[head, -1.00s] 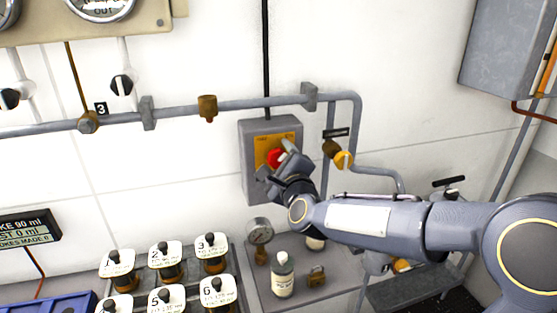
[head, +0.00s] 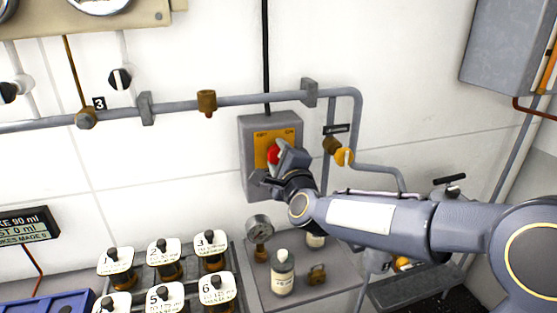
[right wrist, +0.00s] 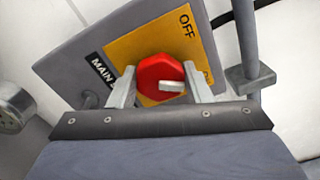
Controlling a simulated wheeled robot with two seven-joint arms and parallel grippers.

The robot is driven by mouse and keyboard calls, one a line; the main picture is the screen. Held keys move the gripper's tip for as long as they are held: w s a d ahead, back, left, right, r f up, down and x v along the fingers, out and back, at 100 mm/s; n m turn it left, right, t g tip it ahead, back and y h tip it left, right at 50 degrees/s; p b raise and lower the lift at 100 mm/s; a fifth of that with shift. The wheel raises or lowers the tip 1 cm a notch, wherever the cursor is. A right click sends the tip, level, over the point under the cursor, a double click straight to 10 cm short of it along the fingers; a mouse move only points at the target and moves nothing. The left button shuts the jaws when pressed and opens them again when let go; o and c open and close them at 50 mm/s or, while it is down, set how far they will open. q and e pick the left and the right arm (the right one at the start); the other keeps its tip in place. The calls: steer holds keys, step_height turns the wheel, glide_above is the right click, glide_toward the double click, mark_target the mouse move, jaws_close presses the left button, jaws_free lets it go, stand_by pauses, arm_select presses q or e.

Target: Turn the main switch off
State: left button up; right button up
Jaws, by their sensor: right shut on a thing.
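The main switch is a grey box (head: 248,177) on the white wall with an orange plate (head: 261,138) marked OFF on the left and ON on the right. Its red knob (head: 273,154) is partly covered by my right gripper (head: 280,160). In the right wrist view the red knob (right wrist: 158,76) sits between the two fingers of the right gripper (right wrist: 161,88), which is shut on it. A pale pointer on the knob (right wrist: 172,86) points right in that view, toward the plate's partly hidden lower right corner. My left gripper is not in view.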

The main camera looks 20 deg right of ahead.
steer(key=n, duration=0.3)
steer(key=shift+f+n+b, duration=0.1)
steer(key=shift+n+b, duration=0.3)
steer(key=n, duration=0.3)
steer(key=shift+n, duration=0.3)
steer(key=n, duration=0.4)
steer(key=shift+p, duration=0.35)
steer(key=shift+f+n+p, duration=0.1)
steer(key=shift+n+p, duration=0.25)
steer(key=shift+n, duration=1.65)
steer(key=o, duration=1)
steer(key=s+b, duration=0.1)
steer(key=s, duration=0.6)
steer(key=shift+s+d, duration=0.15)
steer(key=shift+s, duration=0.25)
